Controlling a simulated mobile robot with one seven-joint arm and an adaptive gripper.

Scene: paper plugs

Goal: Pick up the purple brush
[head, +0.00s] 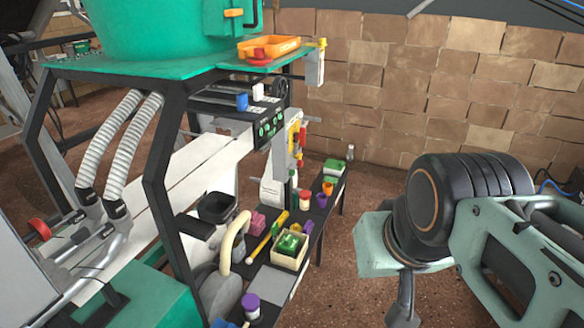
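Several small purple things are on the narrow dark bench; I cannot tell for sure which is the brush. A purple piece (308,227) lies beside a yellow-handled tool on the bench. A purple cup-like thing (321,200) stands further back. A purple-topped jar (250,301) stands at the near end. My arm reaches in from the right, and what seems to be my gripper (403,302) hangs below its wrist, right of the bench and apart from everything on it. Its fingers are not clearly seen.
The bench (283,284) also holds a box with green content (289,248), a yellow-handled tool (264,238), pink blocks (257,222) and small containers. A black-framed machine (158,190) with hoses stands left. Open brown floor lies between bench and arm; a brick wall (400,90) is behind.

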